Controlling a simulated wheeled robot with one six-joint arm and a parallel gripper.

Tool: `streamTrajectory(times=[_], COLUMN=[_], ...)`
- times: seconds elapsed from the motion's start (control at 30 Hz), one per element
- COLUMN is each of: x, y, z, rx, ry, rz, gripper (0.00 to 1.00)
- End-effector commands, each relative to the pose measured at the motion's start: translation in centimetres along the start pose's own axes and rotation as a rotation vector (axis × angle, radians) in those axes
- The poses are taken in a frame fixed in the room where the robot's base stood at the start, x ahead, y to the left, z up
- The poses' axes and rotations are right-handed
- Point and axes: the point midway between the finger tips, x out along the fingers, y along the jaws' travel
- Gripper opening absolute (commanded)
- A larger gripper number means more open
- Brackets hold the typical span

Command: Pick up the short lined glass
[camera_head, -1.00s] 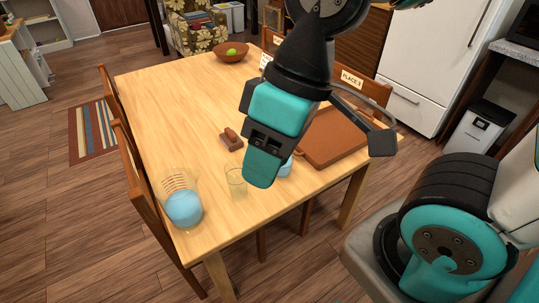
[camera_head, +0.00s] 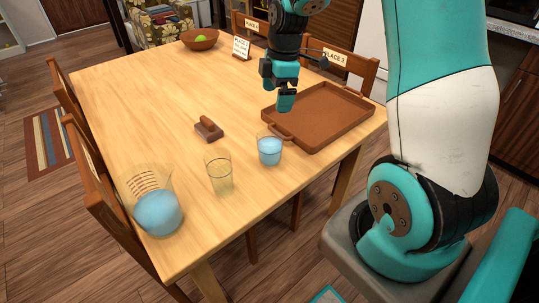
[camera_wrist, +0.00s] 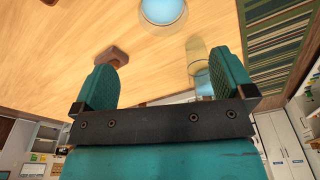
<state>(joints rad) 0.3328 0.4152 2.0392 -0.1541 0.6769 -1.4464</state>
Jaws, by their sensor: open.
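The short glass (camera_head: 269,150) holds blue liquid and stands upright on the wooden table, just in front of the tray's left corner. Its lines are too small to make out. My gripper (camera_head: 285,100) points down above the table, behind the glass and apart from it. In the wrist view, which looks upside down, my gripper (camera_wrist: 165,60) has its two teal fingers wide apart with nothing between them. The short glass (camera_wrist: 162,10) shows there at the top edge, partly cut off.
A taller clear glass (camera_head: 219,174) and a large marked beaker (camera_head: 157,205) with blue contents stand left of the short glass. A brown block (camera_head: 208,130) lies behind. A brown tray (camera_head: 335,115) is right.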

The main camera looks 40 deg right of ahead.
Motion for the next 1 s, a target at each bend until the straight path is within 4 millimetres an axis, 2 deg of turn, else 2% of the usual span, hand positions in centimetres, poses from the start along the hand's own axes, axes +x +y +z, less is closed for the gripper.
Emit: streamTrajectory(times=[0.2,0.4,0.67,0.9,1.0], x=[5.0,8.9,11.0,14.6,15.5], y=[-0.2,-0.2,-0.2,-0.5,-0.5], z=[-0.1,-0.2,-0.2,-0.3,-0.3], rx=[-0.002,-0.003,-0.002,-0.002,-0.002], ry=[-0.001,0.000,0.001,0.000,0.000], rz=[-0.008,-0.005,-0.003,-0.005,-0.004], gripper=[1.00,1.00,1.00,1.00,1.00])
